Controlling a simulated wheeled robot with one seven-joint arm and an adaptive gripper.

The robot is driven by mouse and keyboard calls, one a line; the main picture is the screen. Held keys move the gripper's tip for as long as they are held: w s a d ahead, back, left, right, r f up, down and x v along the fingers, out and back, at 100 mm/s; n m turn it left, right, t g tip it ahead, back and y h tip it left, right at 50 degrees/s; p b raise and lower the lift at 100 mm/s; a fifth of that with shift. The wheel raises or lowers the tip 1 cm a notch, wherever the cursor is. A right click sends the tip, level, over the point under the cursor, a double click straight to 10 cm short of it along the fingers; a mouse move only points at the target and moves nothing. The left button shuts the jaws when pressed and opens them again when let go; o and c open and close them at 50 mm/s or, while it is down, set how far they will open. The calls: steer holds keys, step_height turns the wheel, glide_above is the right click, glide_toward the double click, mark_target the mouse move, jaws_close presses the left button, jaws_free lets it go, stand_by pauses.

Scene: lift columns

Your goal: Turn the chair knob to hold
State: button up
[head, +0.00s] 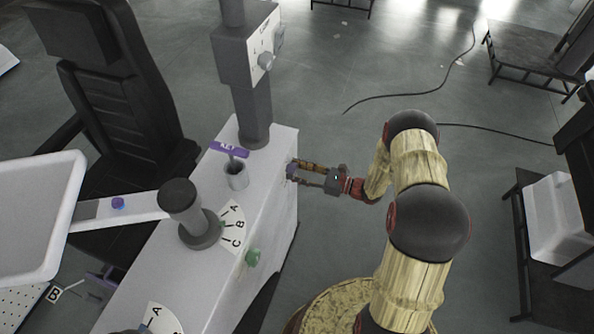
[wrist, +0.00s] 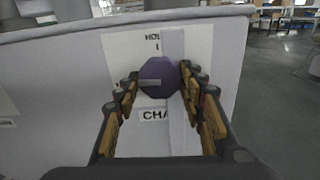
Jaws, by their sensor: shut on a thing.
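The chair knob (wrist: 160,79) is a purple round knob with a grey pointer line, on a white label plate on the side of the white console. In the wrist view the pointer lies about level, toward the left. My gripper (wrist: 161,88) is shut on the knob, one finger at each side. In the head view my gripper (head: 296,171) reaches the console's right side, and its fingers mostly hide the knob.
The white console (head: 268,210) carries a black lever (head: 180,200) with an A-B-C dial, a green knob (head: 253,257), and a grey column box (head: 240,60) with a knob. A black chair (head: 120,100) is behind.

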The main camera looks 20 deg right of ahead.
steer(key=shift+s+r+m+p, duration=0.1)
steer(key=shift+m+p, duration=1.6)
steer(key=shift+m, duration=2.6)
steer(key=shift+r+m+p, duration=0.1)
steer(key=shift+m+p, duration=1.55)
steer(key=shift+m, duration=2.65)
steer(key=shift+f, duration=0.1)
steer(key=o, duration=1.1)
steer(key=shift+o, duration=0.2)
steer(key=v, duration=1.2)
